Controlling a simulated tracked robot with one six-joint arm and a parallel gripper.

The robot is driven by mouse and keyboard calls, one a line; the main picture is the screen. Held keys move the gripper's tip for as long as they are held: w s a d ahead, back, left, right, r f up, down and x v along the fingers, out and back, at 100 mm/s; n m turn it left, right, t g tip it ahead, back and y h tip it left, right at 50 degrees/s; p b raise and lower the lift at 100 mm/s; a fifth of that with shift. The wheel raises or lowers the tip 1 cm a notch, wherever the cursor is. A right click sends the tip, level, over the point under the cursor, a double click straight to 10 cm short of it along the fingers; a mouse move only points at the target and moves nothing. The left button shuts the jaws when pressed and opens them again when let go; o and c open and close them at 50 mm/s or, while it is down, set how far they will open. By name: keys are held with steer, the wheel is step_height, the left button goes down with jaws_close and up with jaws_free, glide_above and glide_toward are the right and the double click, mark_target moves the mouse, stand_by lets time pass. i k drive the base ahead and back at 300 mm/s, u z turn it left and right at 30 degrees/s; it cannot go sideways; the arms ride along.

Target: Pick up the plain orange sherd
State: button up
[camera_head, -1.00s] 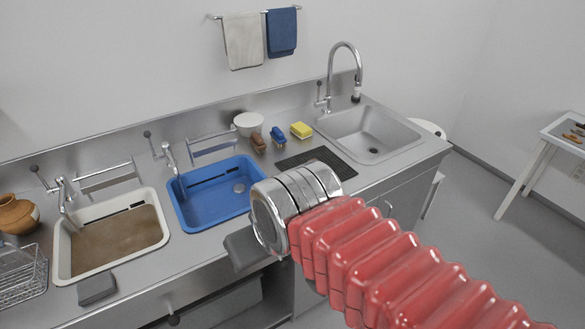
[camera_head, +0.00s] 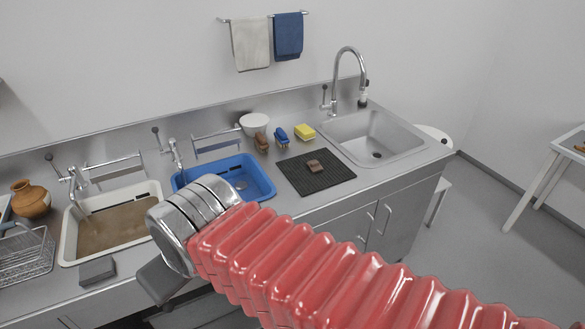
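I cannot make out a plain orange sherd for certain. A small brown piece (camera_head: 316,166) lies on the black ribbed mat (camera_head: 300,184) in front of the right-hand sink; its kind is too small to tell. At the right edge, a sliver of orange-brown (camera_head: 580,148) shows on a white table (camera_head: 561,148), cut off by the frame. My gripper (camera_head: 160,283) shows only as a dark grey part below the metal wrist, in front of the counter. Its fingertips are hidden, and so is anything between them. It is well left of the mat.
A blue basin (camera_head: 262,183) and a white-rimmed basin of brown water (camera_head: 71,222) sit in the counter. A clay jar (camera_head: 31,199), wire rack (camera_head: 26,262), brushes (camera_head: 281,137), yellow sponge (camera_head: 305,131) and white bowl (camera_head: 254,122) stand around them. Floor is free at right.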

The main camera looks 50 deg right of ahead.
mark_target(316, 167)
steer(key=u, duration=0.85)
steer(key=k, duration=1.55)
steer(key=z, duration=1)
steer(key=i, duration=1)
steer(key=z, duration=0.1)
